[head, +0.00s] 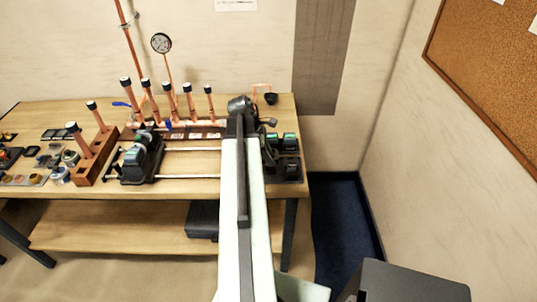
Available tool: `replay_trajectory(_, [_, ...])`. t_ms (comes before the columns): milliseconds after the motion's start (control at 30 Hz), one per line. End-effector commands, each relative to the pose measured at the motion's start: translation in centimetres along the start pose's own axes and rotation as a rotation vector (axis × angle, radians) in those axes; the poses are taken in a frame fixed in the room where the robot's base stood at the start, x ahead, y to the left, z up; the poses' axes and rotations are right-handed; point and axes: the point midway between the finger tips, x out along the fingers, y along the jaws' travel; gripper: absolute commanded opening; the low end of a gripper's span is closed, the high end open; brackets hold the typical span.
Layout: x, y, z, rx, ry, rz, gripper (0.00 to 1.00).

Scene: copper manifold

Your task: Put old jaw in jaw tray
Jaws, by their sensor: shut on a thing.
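My gripper (242,106) is at the far end of my arm, over the right part of the workbench. It is shut on a small dark piece, which I take to be the old jaw; my wrist hides most of it, so its shape is unclear. A black tray with dark, green-topped blocks, which looks like the jaw tray (291,176), stands at the bench's right end. It lies to the right of and nearer than my gripper, and my arm covers its left edge. A dark pressing tool (140,160) with a greenish part lies left of my arm.
Copper pipes with black caps (188,100) stand upright along the bench (190,185), below a round gauge (161,43). A brown wooden block (96,160) holds more pipes at left. Small parts lie further left. A corkboard (490,70) hangs on the right wall.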

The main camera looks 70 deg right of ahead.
Motion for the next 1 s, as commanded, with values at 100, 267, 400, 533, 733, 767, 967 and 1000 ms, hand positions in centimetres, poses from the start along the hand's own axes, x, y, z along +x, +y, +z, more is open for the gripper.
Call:
replay_trajectory(100, [0.0,0.0,0.0,0.000,-0.001,0.000,0.00])
replay_trajectory(267, [0.2,0.0,-0.1,-0.001,-0.001,0.000,0.00])
replay_trajectory(400, [0.1,0.0,-0.1,-0.001,-0.001,0.000,0.00])
replay_trajectory(533, [0.1,0.0,-0.1,-0.001,-0.001,0.000,0.00])
replay_trajectory(733, [0.5,0.0,-0.3,-0.001,-0.001,0.000,0.00])
replay_trajectory(767, [0.6,0.0,-0.3,-0.001,-0.001,0.001,0.00])
replay_trajectory(967, [1.0,0.0,-0.5,-0.002,-0.001,0.001,0.00])
replay_trajectory(1000, [1.1,0.0,-0.6,-0.002,-0.001,0.001,0.00])
